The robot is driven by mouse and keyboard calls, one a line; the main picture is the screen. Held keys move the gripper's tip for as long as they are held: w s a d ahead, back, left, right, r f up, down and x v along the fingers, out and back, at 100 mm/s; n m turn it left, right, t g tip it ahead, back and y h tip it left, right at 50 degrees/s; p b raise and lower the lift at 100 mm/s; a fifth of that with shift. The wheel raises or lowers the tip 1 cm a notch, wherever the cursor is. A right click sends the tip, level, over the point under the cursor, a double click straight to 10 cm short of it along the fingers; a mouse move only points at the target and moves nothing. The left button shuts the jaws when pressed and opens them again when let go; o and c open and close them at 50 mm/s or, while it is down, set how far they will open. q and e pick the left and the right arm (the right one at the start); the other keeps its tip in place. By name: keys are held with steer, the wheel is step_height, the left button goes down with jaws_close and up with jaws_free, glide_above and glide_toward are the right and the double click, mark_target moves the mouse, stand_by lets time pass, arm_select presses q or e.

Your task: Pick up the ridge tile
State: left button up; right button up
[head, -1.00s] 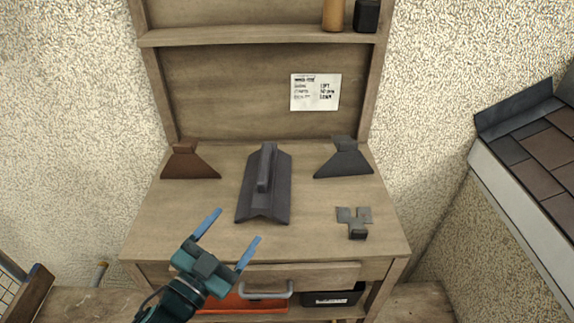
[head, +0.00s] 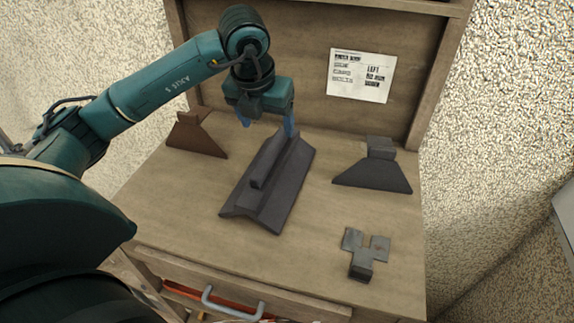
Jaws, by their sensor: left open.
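The ridge tile (head: 283,190) is a dark grey, roof-shaped piece with a raised bar along its top. It lies slanted in the middle of the wooden workbench. My left gripper (head: 268,128) points down over the tile's far end, with its blue fingers apart. One finger shows beside the tile's left side and the other at its right. The far end of the bar is partly hidden behind the gripper, and I cannot tell whether the fingers touch it. My right gripper is not in view.
A brown flared piece (head: 196,137) stands at the back left and a dark grey flared one (head: 374,172) at the right. A small grey metal bracket (head: 362,252) lies at the front right. A printed sheet (head: 360,76) is on the back panel. A drawer handle (head: 232,305) is below.

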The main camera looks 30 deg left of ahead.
mark_target(271, 149)
arm_select(q)
steer(key=x, duration=0.7)
steer(key=shift+f, duration=0.2)
steer(key=x, duration=0.3)
steer(key=p+x, duration=0.1)
steer(key=x, duration=0.1)
steer(key=shift+s+a, duration=0.15)
steer(key=shift+a, duration=0.2)
jaws_close()
steer(key=shift+r, duration=0.15)
